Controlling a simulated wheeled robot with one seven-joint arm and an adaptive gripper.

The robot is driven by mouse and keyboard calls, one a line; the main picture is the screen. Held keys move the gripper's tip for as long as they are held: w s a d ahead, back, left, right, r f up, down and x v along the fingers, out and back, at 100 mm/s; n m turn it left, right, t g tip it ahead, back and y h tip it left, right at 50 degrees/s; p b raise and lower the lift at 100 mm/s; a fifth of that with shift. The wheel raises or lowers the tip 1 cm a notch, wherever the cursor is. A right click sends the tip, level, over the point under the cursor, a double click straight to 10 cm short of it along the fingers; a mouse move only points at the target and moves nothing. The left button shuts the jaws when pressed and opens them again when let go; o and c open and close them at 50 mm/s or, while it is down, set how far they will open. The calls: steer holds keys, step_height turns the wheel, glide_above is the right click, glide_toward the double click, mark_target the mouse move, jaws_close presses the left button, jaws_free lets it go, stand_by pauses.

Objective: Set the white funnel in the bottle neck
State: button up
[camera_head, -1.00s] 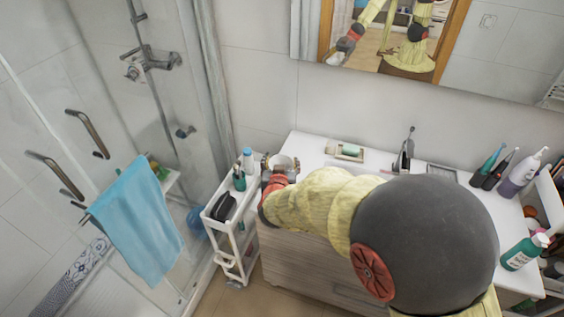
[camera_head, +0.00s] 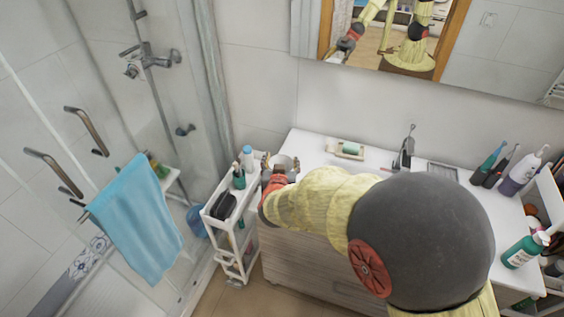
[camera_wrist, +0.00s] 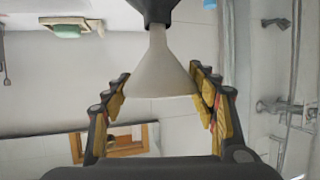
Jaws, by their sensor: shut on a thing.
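The white funnel (camera_wrist: 155,72) sits between the two fingers of my gripper (camera_wrist: 160,95) in the wrist view, which shows the scene upside down. My gripper is shut on its cone, and the spout points toward a dark grey neck (camera_wrist: 155,10) at the top edge. The spout tip meets or overlaps this neck; I cannot tell whether it is inside. In the head view the funnel's pale rim (camera_head: 284,162) shows between the fingers of my gripper (camera_head: 279,166), over the counter's left end. The bottle is hidden there.
The white cart (camera_head: 212,222) stands just left, with a blue-capped bottle (camera_head: 247,155) close to the gripper. A soap dish (camera_head: 347,150) lies on the white counter (camera_head: 315,148) to the right. The mirror (camera_head: 395,70) hangs on the back wall.

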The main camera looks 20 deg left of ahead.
steer(key=shift+f+b, duration=0.35)
steer(key=shift+f, duration=0.25)
stand_by(0.4)
steer(key=o, duration=1)
steer(key=v, duration=1.2)
steer(key=shift+d, duration=0.15)
steer(key=shift+s, duration=0.1)
